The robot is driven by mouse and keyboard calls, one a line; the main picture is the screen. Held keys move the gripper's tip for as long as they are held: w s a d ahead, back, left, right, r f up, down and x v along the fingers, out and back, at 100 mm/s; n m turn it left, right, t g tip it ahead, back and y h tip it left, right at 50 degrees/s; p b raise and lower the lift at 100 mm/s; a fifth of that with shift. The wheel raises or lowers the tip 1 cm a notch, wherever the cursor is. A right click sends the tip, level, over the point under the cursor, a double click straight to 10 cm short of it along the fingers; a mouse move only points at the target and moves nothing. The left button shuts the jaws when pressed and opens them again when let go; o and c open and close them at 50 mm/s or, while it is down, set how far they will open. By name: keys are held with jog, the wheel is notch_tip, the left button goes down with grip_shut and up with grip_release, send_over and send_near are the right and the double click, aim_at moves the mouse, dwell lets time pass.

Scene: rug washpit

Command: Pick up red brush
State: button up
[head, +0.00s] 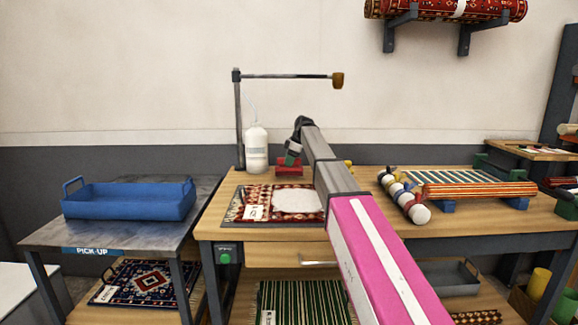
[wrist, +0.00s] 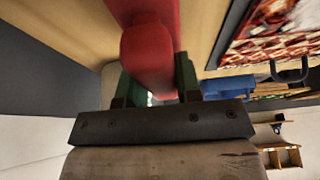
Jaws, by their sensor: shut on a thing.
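The red brush (head: 289,170) is on the wooden table at the back, beside the white bottle. In the wrist view its red body (wrist: 150,55) lies between the two green fingers of my gripper (wrist: 152,80). My gripper also shows in the head view (head: 292,158), reaching down onto the brush from above. It is shut on the brush. Part of the brush is hidden by the fingers, and I cannot tell whether it touches the table.
A white bottle (head: 256,150) and a lamp post (head: 239,120) stand close on the left. A patterned rug with a white patch (head: 245,210) lies in front. A blue tray (head: 130,201) is on the left table. Rolled rugs (head: 480,189) lie on the right.

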notch_tip(320, 180, up, 4)
jog(key=shift+f, duration=0.2)
jog(key=s+a+r, duration=0.3)
jog(key=a+r, duration=0.3)
jog(key=a, duration=0.5)
jog(key=shift+s+r, duration=0.2)
jog(key=shift+s, duration=0.2)
jog(key=shift+o, duration=0.8)
